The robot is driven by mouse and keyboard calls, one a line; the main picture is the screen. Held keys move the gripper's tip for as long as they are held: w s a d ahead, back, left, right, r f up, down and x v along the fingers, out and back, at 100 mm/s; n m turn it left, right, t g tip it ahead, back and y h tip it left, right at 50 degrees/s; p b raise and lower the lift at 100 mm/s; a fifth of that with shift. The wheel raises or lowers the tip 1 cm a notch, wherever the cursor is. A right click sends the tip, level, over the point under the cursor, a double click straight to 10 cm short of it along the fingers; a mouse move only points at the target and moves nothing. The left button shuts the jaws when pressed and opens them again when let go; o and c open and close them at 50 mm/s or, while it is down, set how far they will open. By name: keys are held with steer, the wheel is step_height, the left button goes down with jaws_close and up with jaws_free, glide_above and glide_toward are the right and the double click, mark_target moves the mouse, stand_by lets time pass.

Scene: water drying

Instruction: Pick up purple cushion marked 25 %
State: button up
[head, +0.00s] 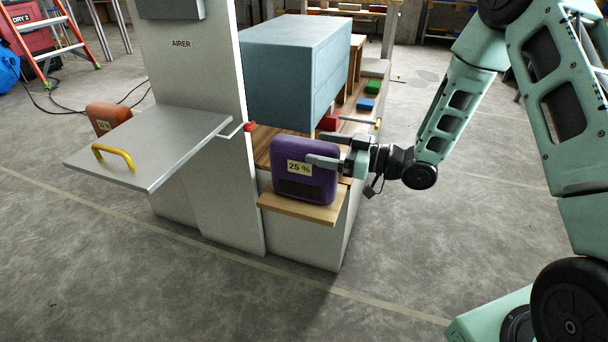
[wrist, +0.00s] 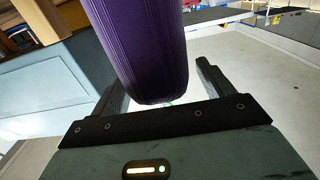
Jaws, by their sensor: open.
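The purple cushion (head: 303,183) stands upright on a small wooden ledge (head: 302,208) in the head view, with a pale label reading "25 %" on its front. In the wrist view the cushion (wrist: 143,45) rises between the two fingers. My gripper (head: 322,163) is at the cushion's right side, with one finger lying across its front near the label. The jaws (wrist: 160,88) are open, one finger on each side of the cushion. A gap shows beside the right finger; whether the left finger touches is unclear. The far finger is mostly hidden in the head view.
A grey panel marked "AIRER" (head: 190,110) stands left of the cushion, with a metal flap (head: 150,150) bearing a yellow handle. A blue-grey box (head: 290,75) sits behind it. An orange cushion (head: 108,117) is at the left. Floor at the front is clear.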

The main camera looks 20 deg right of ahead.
steer(key=shift+x, duration=1.05)
steer(key=c, duration=1.5)
steer(key=shift+c, duration=0.2)
